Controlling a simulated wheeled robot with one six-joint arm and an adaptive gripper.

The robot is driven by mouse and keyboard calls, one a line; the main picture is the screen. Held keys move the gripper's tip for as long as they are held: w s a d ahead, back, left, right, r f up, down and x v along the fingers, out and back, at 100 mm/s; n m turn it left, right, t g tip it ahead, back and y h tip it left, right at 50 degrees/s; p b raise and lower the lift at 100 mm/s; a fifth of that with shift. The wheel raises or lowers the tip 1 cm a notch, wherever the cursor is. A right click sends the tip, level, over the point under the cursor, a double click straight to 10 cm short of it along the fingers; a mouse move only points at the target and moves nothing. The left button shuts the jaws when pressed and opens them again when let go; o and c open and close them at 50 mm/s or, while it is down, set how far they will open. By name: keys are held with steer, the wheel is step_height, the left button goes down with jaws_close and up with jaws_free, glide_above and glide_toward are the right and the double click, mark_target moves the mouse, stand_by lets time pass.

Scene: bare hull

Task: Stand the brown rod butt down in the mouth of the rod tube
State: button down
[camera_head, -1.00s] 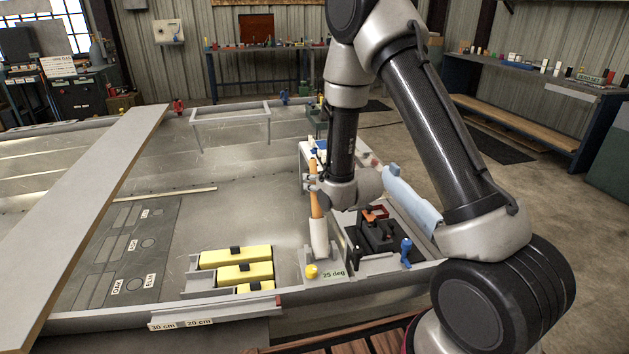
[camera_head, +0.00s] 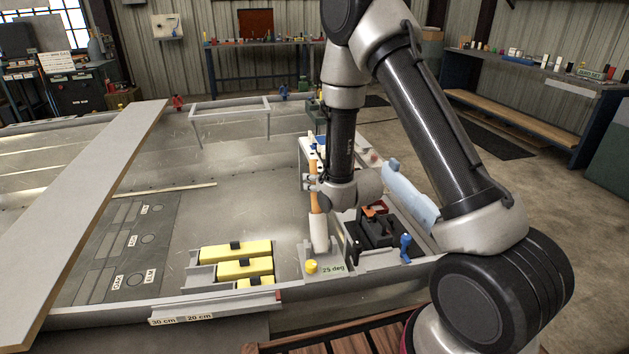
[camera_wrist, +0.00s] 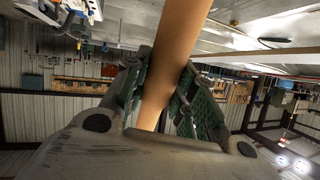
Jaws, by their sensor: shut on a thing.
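The brown rod (camera_head: 315,201) stands close to upright at the right side of the hull. My gripper (camera_head: 311,184) is shut around it partway up. In the wrist view the rod (camera_wrist: 178,40) runs between the green-padded fingers (camera_wrist: 161,96). The rod tube (camera_head: 319,234) is the short white tube under the rod, leaning slightly, on a grey base by the "25 deg" label. The rod's lower end meets the tube's mouth in the head view. I cannot tell how far inside it is, as the butt is hidden.
Yellow blocks (camera_head: 237,257) with black handles sit in a rack left of the tube. A yellow knob (camera_head: 311,267) is in front of it. A black tool holder (camera_head: 378,236) with red and blue parts stands close on the right. A long grey plank (camera_head: 95,220) crosses the hull at left.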

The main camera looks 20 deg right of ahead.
steer(key=shift+s+f, duration=0.35)
steer(key=shift+f, duration=0.35)
steer(key=shift+s+f, duration=0.3)
steer(key=shift+f, duration=0.4)
stand_by(0.8)
steer(key=c, duration=1.1)
jaws_free()
step_height(320, 180, up, 10)
steer(key=shift+r, duration=0.1)
